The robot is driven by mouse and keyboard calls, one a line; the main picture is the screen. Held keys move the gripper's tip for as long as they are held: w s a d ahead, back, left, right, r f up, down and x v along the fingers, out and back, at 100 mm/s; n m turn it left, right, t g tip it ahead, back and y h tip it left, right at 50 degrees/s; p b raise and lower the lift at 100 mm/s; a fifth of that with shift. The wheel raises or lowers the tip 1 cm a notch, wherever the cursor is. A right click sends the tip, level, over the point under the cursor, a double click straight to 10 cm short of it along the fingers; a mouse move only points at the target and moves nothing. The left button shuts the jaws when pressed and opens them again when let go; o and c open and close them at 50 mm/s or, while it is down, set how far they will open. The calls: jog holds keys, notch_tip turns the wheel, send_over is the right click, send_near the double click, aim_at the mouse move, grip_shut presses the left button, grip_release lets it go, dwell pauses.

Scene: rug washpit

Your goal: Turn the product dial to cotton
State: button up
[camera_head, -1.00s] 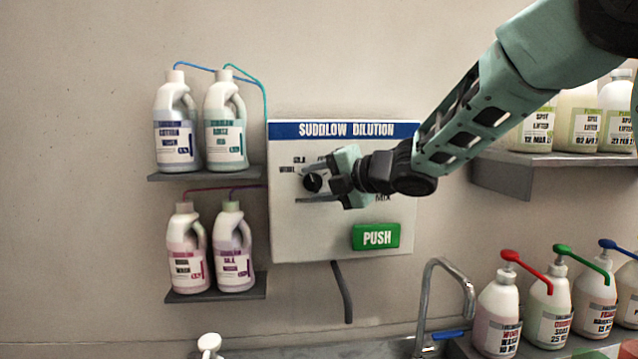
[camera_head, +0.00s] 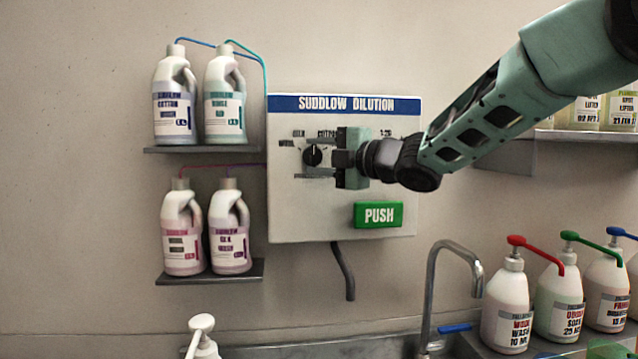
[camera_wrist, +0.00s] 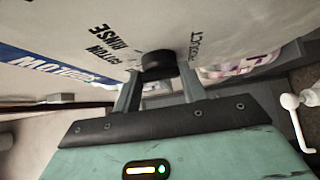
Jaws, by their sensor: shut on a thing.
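The product dial (camera_head: 312,155) is a round black knob at the left of the white Suddlow Dilution panel (camera_head: 300,215). Words such as silk, wool and cotton are printed around it, partly hidden by my gripper. Its pale mark seems to point up and right, but it is too small to be sure. My gripper (camera_head: 318,158) reaches in from the right, with its fingers around the dial. In the wrist view, the black dial (camera_wrist: 158,64) sits between the two fingers of my gripper (camera_wrist: 158,86), which is shut on it. "Cotton rinse" lettering shows left of the dial there.
A green PUSH button (camera_head: 378,214) is below my gripper. Shelves left of the panel hold the cotton wash bottle (camera_head: 174,105) and several others with tubes. A tap (camera_head: 450,275) and pump bottles (camera_head: 507,305) stand at lower right. The wall below the panel is mostly clear.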

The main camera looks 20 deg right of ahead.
jog(key=f+m+t+b, duration=0.1)
jog(key=m+b, duration=0.1)
jog(key=b, duration=0.3)
jog(key=shift+t+y, duration=0.3)
jog(key=shift+t, duration=0.1)
jog(key=shift+r+m+t+b, duration=0.1)
jog(key=shift+m+t+b, duration=0.25)
jog(key=shift+b, duration=0.9)
jog(key=shift+r+m, duration=0.15)
jog(key=shift+m, duration=0.1)
jog(key=o, duration=1)
jog(key=shift+s+d+b, duration=0.1)
jog(key=shift+b, duration=0.2)
jog(key=b+v, duration=0.5)
jog(key=v, duration=1.2)
jog(key=shift+f, duration=0.2)
